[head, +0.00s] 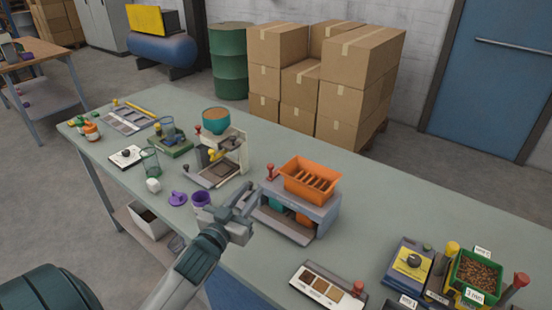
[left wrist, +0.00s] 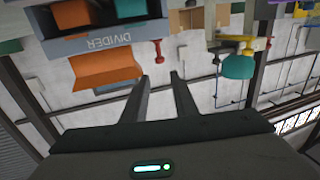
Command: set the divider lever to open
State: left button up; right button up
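The divider (head: 318,212) is a grey box with an orange slotted hopper (head: 312,180) on top. It also shows upside down in the left wrist view (left wrist: 100,40), with its name on the front and an orange chute below. Its red-knobbed lever (head: 270,172) stands at the box's left side; in the left wrist view the lever (left wrist: 158,50) is just right of the divider. My left gripper (head: 248,198) is open and empty, left of the divider and apart from the lever. I cannot tell the lever's setting. My right gripper is not in view.
A beige dispenser stand (head: 235,150) with a teal-and-brown container is behind my left gripper. A sample tray (head: 325,285) lies in front of the divider.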

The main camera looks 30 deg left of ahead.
pick_arm(q)
jog(key=p, duration=0.5)
send_near(276, 170)
jog(key=w+r, duration=0.1)
jog(key=w, duration=0.2)
jog(key=w+a+r, duration=0.1)
jog(key=w+r, duration=0.1)
jog(key=w, duration=0.1)
jog(key=w+r, duration=0.1)
jog(key=w, duration=0.2)
jog(key=shift+w+a+r, duration=0.2)
jog(key=shift+w+r, duration=0.1)
jog(key=shift+w, duration=0.1)
grip_shut()
